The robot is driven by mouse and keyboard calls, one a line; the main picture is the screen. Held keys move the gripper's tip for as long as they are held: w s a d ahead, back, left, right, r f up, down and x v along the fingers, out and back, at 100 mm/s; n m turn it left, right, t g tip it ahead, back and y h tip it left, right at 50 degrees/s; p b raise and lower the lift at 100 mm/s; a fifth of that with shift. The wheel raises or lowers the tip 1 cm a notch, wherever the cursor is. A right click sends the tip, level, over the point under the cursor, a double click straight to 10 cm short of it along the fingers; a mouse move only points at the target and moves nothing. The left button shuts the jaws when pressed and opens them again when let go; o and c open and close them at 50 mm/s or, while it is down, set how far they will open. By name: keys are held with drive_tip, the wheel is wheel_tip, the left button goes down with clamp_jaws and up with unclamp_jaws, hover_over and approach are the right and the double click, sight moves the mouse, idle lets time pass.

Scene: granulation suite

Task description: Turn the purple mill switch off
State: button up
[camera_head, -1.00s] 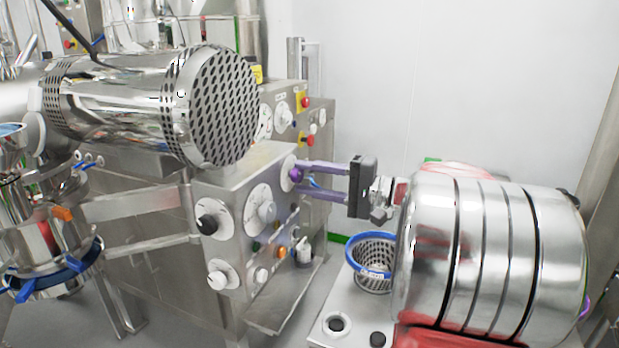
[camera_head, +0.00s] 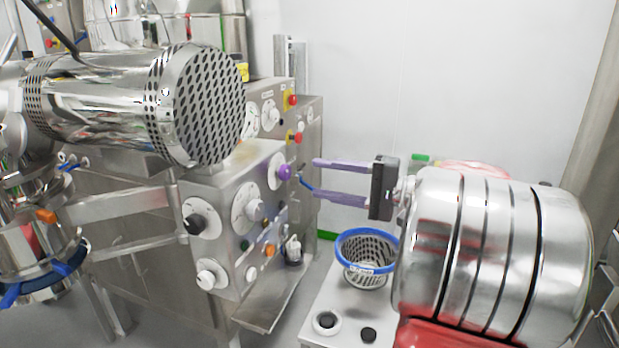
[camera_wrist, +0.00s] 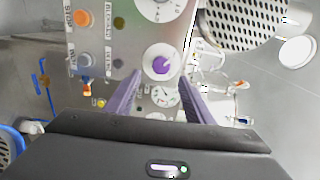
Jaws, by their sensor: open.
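The purple mill switch (camera_head: 285,172) is a small knob on a round white dial, on the front of the steel control cabinet. In the wrist view the purple knob (camera_wrist: 162,65) sits on its white dial, just beyond and between my fingertips. My gripper (camera_head: 315,178) has two purple fingers, spread apart with nothing between them. In the head view its tips stand a short gap to the right of the knob, apart from it. In the wrist view my gripper (camera_wrist: 160,87) shows the same open fingers.
Other dials and knobs sit close by on the panel: a black knob (camera_head: 194,224), a white knob (camera_head: 255,207) and an orange button (camera_head: 269,250). A perforated steel drum (camera_head: 203,104) juts out above. A blue-rimmed basket (camera_head: 366,262) stands below my gripper.

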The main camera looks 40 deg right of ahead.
drive_tip(key=v, duration=0.6)
drive_tip(key=shift+s+d, duration=0.2)
drive_tip(key=shift+s, duration=0.15)
drive_tip(key=shift+s, duration=0.1)
